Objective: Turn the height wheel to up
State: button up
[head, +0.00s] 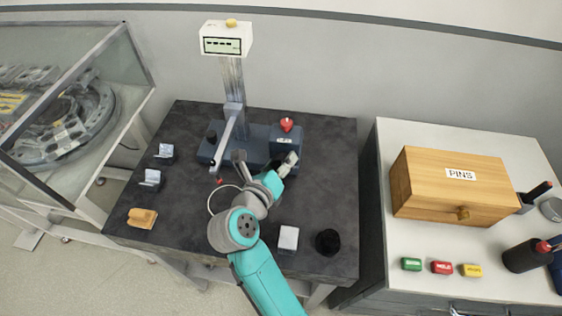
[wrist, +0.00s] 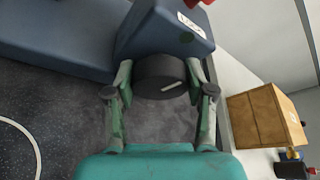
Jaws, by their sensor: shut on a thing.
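A black round wheel (wrist: 160,76) with a short white mark shows in the wrist view, on the front of a blue-grey block (wrist: 190,45) of the height gauge. The white mark lies right of centre, pointing right and slightly up. A green dot and a small white label, too small to read, are on the block above the wheel. My gripper (wrist: 160,92) is shut on the wheel, one finger on each side. In the head view my gripper (head: 288,162) is at the block's front and hides the wheel. The display (head: 222,46) on the column shows only dashes.
A red knob (head: 287,124) tops the block. A lever arm (head: 228,135) and red-tipped probe are left of my gripper. A white-topped block (head: 288,238) and black cup (head: 328,242) stand in front. A wooden PINS drawer (head: 455,187) is right.

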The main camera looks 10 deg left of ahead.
jog(key=shift+n, duration=0.4)
dwell(0.3)
jog(key=o, duration=1.2)
jog(key=shift+c, duration=0.2)
jog(key=v, duration=1.2)
jog(key=shift+a+f, duration=0.2)
